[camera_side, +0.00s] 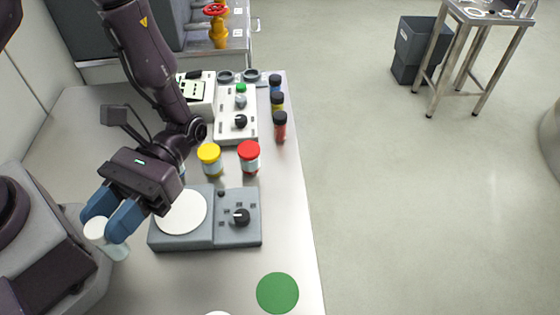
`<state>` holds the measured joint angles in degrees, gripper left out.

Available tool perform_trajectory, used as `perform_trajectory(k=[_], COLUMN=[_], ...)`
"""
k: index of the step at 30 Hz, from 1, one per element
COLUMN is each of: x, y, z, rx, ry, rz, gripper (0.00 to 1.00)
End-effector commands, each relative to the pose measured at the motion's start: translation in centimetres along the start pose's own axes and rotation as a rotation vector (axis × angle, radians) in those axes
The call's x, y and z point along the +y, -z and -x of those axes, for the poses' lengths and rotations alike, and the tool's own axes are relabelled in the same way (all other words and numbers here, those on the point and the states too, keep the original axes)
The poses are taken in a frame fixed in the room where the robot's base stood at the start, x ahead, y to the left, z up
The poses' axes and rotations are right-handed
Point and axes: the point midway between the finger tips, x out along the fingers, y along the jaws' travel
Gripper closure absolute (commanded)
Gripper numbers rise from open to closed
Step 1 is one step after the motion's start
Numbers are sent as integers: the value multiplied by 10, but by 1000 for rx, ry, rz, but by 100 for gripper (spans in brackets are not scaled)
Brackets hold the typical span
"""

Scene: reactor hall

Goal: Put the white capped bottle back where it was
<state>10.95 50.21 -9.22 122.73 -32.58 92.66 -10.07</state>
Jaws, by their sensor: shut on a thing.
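The white capped bottle (117,250) is a pale, see-through bottle with a white cap. It is at the left of the side view, tilted a little. My gripper (109,226) is shut on it near the cap, with a blue finger on each side. The bottle is left of the grey device with a round white plate (181,213). I cannot tell whether its base touches the table. A green disc (277,293) lies bare on the table near the front, and part of a white disc (218,313) shows at the bottom edge.
A yellow-capped jar (210,159) and a red-capped jar (249,157) stand behind the grey device. Several small dark-capped bottles (280,126) line the right edge. A white control box (236,112) stands at the back. The table's front middle is mostly clear.

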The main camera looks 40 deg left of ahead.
Motion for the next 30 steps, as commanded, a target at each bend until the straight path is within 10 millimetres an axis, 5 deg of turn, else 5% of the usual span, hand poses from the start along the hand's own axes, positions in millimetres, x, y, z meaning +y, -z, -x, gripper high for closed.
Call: perform_trajectory(k=[8,15,20,24,30], x=[-71,-97,-84,-52,-3], y=[24,26,20,11,0], z=[14,74,123,158,184], rx=[0,1,4,4,4], ry=[754,1388,1802,2139,2485], rz=[4,4,5,4,5], gripper=[94,94,94,94,94])
